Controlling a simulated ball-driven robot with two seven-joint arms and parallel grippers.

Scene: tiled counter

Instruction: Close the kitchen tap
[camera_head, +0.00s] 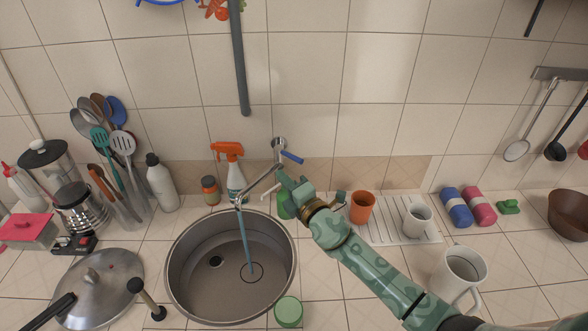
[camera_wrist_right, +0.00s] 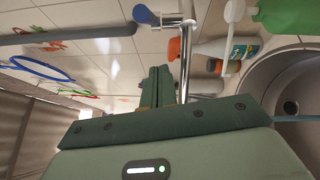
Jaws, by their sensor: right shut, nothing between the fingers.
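The wall-mounted chrome tap (camera_head: 262,181) has a blue handle (camera_head: 292,157) that points to the right. A bluish stream of water (camera_head: 245,238) runs from its spout into the round metal sink (camera_head: 170,270). My right gripper (camera_head: 284,178) is shut and empty, just below the handle in the head view; I cannot tell whether it touches the tap. In the right wrist view its closed fingers (camera_wrist_right: 158,75) lie beside the chrome tap body (camera_wrist_right: 187,55), with the blue handle (camera_wrist_right: 145,15) beyond them, apart in the picture. My left gripper is not in view.
An orange-topped spray bottle (camera_head: 235,178) stands left of the tap. A green bottle (camera_head: 285,205) is close by my right gripper. An orange cup (camera_head: 362,207) and a white mug (camera_head: 417,220) stand near my right arm. A pot lid (camera_head: 100,280) lies left of the sink.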

